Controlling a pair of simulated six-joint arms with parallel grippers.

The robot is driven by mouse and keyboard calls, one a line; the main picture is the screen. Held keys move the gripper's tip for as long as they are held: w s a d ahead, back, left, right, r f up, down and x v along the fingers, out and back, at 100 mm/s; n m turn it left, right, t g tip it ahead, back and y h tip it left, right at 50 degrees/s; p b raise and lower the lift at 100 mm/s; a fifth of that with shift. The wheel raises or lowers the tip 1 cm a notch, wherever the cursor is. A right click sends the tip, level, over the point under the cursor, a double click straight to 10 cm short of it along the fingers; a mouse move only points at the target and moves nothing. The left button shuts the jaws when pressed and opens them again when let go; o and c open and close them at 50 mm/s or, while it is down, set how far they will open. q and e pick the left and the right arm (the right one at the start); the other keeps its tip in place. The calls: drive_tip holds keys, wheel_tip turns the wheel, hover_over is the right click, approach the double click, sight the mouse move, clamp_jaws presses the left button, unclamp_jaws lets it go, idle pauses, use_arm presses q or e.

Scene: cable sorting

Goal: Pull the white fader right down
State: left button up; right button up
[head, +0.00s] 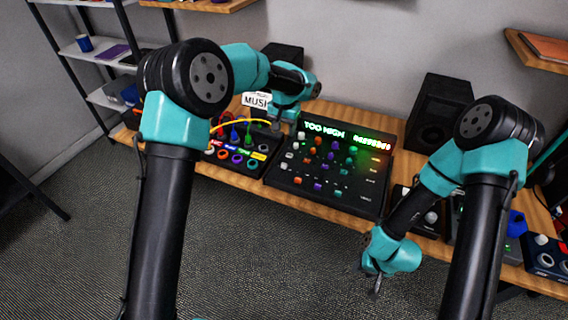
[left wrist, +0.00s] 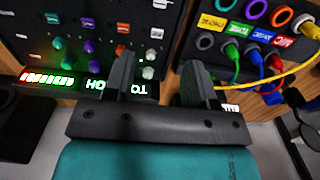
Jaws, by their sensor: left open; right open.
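The mixer console (head: 375,205) stands on the wooden desk with rows of coloured knobs and sliders; it appears upside down in the left wrist view (left wrist: 20,50). Several small white caps show along its left side, one of them here (head: 284,166); I cannot tell which is the white fader. My left gripper (head: 277,124) is above the console's back left corner; in the left wrist view its two fingers (left wrist: 158,82) are apart with nothing between them. My right gripper (head: 376,289) hangs in front of the desk, empty, its fingers small in view.
A patch box (head: 207,163) with coloured plugs and red, yellow and blue cables sits left of the console. A black speaker (head: 441,112) stands behind on the right. Small pedals (head: 545,255) lie at the desk's right end. The floor in front is clear.

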sight(284, 164)
use_arm(q)
wheel_tip(284, 164, down, 17)
drive_tip(key=shift+f, duration=0.15)
idle(0.5)
drive_tip(key=shift+c, duration=0.5)
